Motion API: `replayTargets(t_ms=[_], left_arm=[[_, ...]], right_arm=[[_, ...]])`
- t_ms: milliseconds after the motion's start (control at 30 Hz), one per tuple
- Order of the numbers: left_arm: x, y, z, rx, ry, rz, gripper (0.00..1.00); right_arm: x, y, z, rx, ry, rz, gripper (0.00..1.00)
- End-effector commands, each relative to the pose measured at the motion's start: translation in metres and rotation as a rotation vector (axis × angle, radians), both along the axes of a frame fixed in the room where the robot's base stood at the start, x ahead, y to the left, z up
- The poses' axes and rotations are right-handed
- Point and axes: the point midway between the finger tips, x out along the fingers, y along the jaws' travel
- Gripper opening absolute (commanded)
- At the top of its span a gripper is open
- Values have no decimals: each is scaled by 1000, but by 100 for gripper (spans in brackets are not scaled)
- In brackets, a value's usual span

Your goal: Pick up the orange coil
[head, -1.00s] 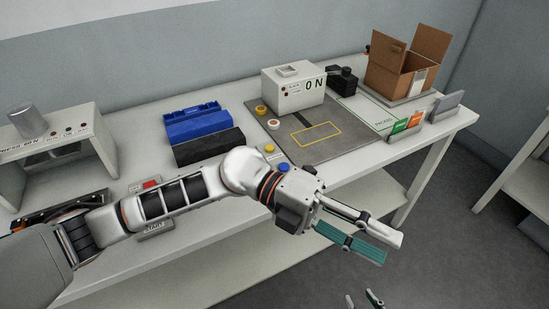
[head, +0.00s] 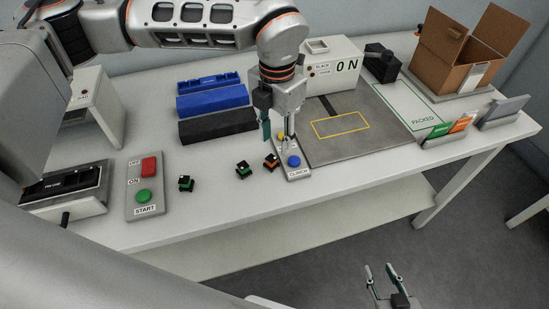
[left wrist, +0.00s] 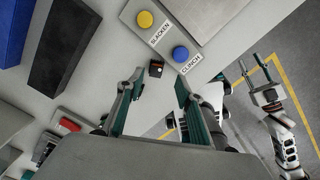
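The orange coil (head: 271,162) is a small black block with orange on it, on the white table just left of the blue CLINCH button (head: 294,161). In the left wrist view the coil (left wrist: 156,68) shows between and beyond my fingertips. My left gripper (head: 277,140) points down above the table close to the coil, open and empty. Two similar coils with green, one (head: 243,168) nearer and one (head: 186,183) farther, lie to its left. My right gripper (head: 381,269) is open and empty, low in front of the table.
A yellow button, partly hidden in the head view, shows in the left wrist view (left wrist: 144,19). Blue bins (head: 212,101) and a black bin (head: 218,126) stand behind the coils. A START panel (head: 145,186) is left. A grey mat (head: 350,150) and cardboard box (head: 450,65) are right.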

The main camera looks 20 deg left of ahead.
Motion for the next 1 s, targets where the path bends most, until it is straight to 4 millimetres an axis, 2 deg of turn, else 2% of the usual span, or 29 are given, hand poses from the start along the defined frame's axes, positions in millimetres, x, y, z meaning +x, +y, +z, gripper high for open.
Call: replayTargets(t_ms=[500, 800, 933, 1000], left_arm=[[2, 6, -60, -3, 3, -2, 36], [2, 6, -65, -4, 1, -3, 36], [2, 6, -65, -4, 1, -3, 2], [2, 6, -65, -4, 1, -3, 1]], right_arm=[[-1, 0, 10, 0, 3, 0, 33], [-1, 0, 10, 0, 2, 1, 33], [-1, 0, 10, 0, 1, 1, 33], [0, 0, 10, 0, 1, 1, 33]])
